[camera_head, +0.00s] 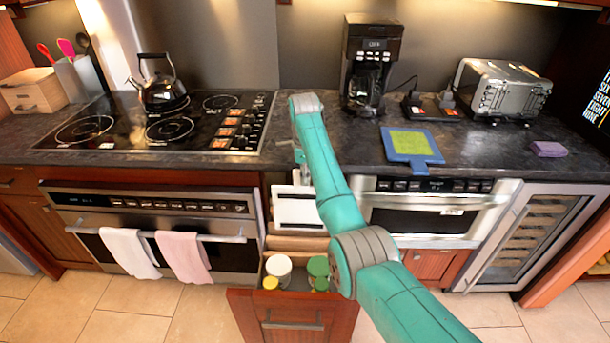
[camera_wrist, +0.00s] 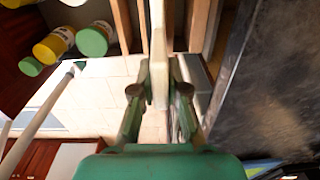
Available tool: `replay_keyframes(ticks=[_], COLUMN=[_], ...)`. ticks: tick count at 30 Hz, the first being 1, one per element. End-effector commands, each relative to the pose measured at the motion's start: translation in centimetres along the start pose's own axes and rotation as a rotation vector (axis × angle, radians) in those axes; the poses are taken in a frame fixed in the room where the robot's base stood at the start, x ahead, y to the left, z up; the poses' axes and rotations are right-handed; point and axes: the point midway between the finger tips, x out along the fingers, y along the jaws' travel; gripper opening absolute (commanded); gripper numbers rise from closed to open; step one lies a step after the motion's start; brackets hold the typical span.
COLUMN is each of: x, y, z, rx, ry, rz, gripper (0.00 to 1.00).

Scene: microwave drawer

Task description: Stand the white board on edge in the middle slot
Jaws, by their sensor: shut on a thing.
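The white board (camera_head: 297,210) hangs upright below my gripper (camera_head: 299,160), above the open drawer (camera_head: 292,315) in the head view. In the wrist view my gripper (camera_wrist: 160,92) is shut on the white board (camera_wrist: 158,45), which shows edge-on between the two fingers. The wooden dividers (camera_wrist: 123,25) of the slots lie beyond, on both sides of the board. In the head view the dividers (camera_head: 297,243) show just under the board. I cannot tell whether its lower edge is inside the middle slot; my arm hides part of this area.
In the drawer's front part stand a white canister (camera_head: 278,266), a yellow-lidded jar (camera_head: 270,283) and green-lidded jars (camera_head: 318,266). The counter edge is close behind the board. A blue cutting board (camera_head: 412,160) lies on the counter to the right.

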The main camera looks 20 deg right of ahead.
Motion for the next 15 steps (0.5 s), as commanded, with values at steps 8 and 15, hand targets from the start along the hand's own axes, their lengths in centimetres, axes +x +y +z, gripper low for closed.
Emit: replay_keyframes(ticks=[8, 15], x=[1.1, 2.1], y=[0.0, 0.0], z=[0.0, 0.1], rx=[0.0, 0.0], ry=[-0.001, -0.001], rz=[-0.002, -0.001], gripper=[0.0, 0.0])
